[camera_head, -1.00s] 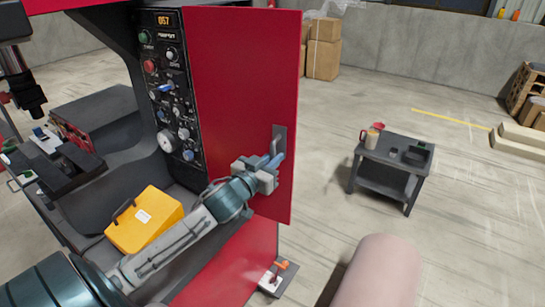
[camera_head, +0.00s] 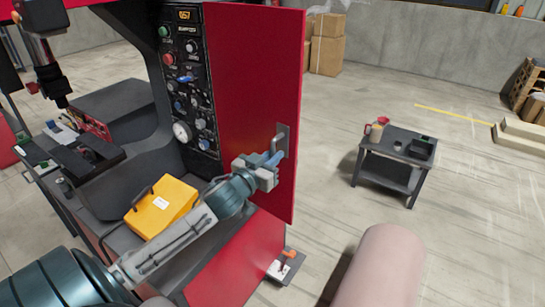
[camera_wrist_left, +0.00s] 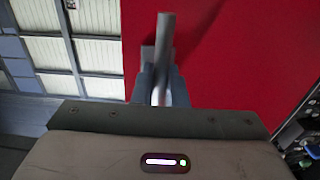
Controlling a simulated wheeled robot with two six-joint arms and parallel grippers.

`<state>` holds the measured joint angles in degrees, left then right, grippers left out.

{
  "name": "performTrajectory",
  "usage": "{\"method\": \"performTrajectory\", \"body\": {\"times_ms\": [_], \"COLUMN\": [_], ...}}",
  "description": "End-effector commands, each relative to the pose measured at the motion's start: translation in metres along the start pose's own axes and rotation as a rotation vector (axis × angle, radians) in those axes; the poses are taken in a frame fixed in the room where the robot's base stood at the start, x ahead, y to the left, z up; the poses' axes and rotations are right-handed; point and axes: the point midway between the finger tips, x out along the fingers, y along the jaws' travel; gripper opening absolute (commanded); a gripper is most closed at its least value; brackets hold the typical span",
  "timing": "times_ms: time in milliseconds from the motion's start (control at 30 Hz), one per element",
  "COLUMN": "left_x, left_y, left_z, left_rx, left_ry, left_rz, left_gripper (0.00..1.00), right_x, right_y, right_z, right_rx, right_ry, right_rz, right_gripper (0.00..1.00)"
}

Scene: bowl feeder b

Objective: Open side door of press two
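The press's red side door (camera_head: 245,80) stands upright in the middle of the head view, right of the control panel. It carries a grey vertical handle (camera_head: 281,141) near its right edge. My left gripper (camera_head: 268,165) is at this handle, its fingers around the bar. In the left wrist view the handle (camera_wrist_left: 165,38) stands upright between the fingers (camera_wrist_left: 161,90), with no clear gap, against the red door (camera_wrist_left: 225,50). The door's lower right corner juts past the red lower panel (camera_head: 240,265). My right gripper is not in view.
The black control panel (camera_head: 188,80) is left of the door. A yellow box (camera_head: 160,205) sits below it, close to my left arm. A small dark table (camera_head: 390,175) stands at the right. Boxes (camera_head: 327,45) are at the back. Floor right of the door is free.

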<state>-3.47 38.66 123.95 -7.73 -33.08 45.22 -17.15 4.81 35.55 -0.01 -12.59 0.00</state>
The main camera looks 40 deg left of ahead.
Motion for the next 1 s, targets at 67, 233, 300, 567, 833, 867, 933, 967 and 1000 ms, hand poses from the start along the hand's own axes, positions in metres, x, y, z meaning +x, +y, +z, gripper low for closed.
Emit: {"method": "performTrajectory", "body": {"times_ms": [67,233,300,567,833,867,933,967,1000], "left_x": [0.000,0.000,0.000,-0.011,-0.048,-0.052,-0.060,-0.064,-0.069], "left_y": [0.000,0.000,0.000,-0.001,-0.001,0.000,0.000,-0.001,-0.001], "left_z": [0.000,0.000,0.000,0.002,0.003,0.003,0.002,0.002,0.002], "left_rx": [0.001,0.001,0.001,0.007,0.011,0.011,0.010,0.011,0.010], "left_ry": [0.000,0.000,0.000,-0.002,-0.004,-0.004,-0.005,-0.006,-0.006], "left_rz": [-0.001,-0.001,-0.001,-0.001,0.001,0.001,0.001,0.000,-0.001], "left_gripper": [0.22,0.30,0.30,0.30,0.30,0.30,0.30,0.30,0.30], "right_x": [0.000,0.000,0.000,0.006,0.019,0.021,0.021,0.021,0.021], "right_y": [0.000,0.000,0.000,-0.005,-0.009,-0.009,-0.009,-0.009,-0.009], "right_z": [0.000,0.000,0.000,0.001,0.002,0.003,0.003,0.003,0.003], "right_rx": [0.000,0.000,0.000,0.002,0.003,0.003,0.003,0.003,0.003], "right_ry": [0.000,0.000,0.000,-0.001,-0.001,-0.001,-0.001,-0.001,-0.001], "right_rz": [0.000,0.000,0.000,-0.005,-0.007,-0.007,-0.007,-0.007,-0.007], "right_gripper": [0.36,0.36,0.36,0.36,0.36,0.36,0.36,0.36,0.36]}}
